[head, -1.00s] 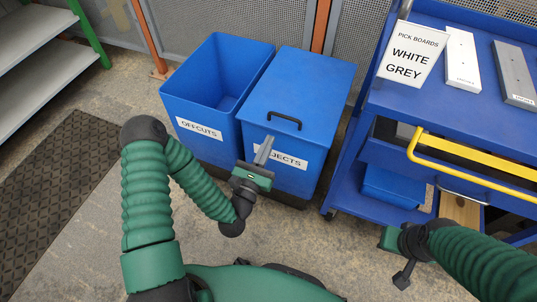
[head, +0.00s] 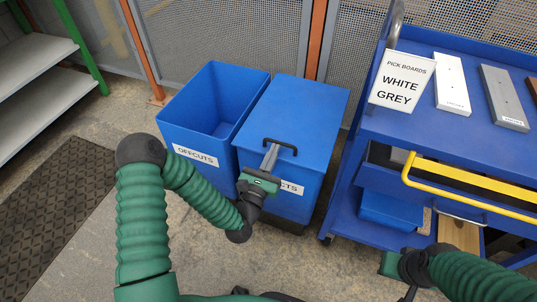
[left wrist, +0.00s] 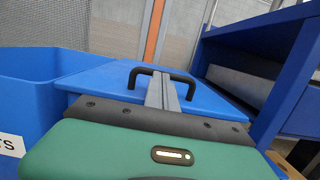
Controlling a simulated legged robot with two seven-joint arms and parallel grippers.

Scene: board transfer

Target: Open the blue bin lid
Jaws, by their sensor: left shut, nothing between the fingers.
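The lidded blue bin (head: 311,207) stands beside an open blue bin, its label partly hidden by my gripper. Its flat blue lid (head: 308,112) is closed and has a black handle (head: 290,144) near the front edge. My left gripper (head: 271,152) is shut and empty, with its fingertips at the handle. In the left wrist view, the shut fingers (left wrist: 163,85) reach to the handle (left wrist: 187,79), within its span; I cannot tell whether they touch it or pass under it. My right gripper (head: 392,272) is low at the right, only partly shown, its fingers unclear.
The open bin marked OFFCUTS (head: 195,155) is directly left. A blue cart (head: 420,128) with boards, a pick sign (head: 402,80) and a yellow rail (head: 470,195) stands close on the right. A grey shelf (head: 35,65) is at the far left.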

